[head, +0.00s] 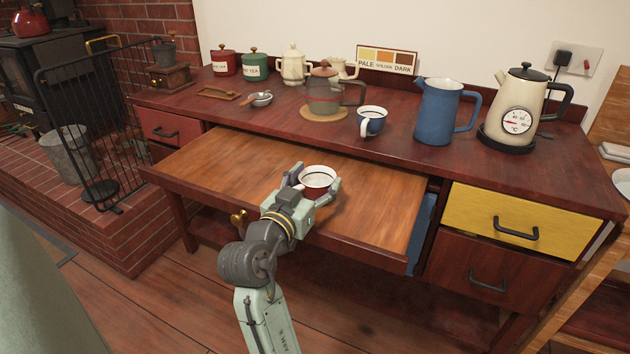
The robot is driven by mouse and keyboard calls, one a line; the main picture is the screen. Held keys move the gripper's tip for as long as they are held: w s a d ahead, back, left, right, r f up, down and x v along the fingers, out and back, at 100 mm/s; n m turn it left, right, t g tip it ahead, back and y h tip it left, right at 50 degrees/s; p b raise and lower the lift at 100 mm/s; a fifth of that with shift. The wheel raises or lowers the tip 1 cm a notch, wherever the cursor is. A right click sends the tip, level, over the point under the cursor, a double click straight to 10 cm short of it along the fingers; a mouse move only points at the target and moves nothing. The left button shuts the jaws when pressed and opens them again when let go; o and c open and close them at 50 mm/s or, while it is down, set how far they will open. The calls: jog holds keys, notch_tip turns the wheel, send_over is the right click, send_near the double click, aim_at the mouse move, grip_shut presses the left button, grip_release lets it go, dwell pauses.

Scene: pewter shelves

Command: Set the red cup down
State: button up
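The red cup (318,189) has a white inside and a dark red outer wall. It is upright between the fingers of my gripper (314,186), one finger on its left side and one on its right. The gripper is closed around it. The cup is over the pale wooden pull-out board (238,160), near its front edge. I cannot tell whether its base touches the board, as the gripper hides the lower part.
The pull-out board is otherwise bare. On the dark red worktop (385,153) behind it stand a blue cup (371,121), a glass teapot (324,95), a blue jug (442,112) and a cream kettle (522,105). A yellow drawer (490,222) is at the right.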

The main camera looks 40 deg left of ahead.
jog(key=o, duration=0.4)
jog(key=shift+c, duration=0.2)
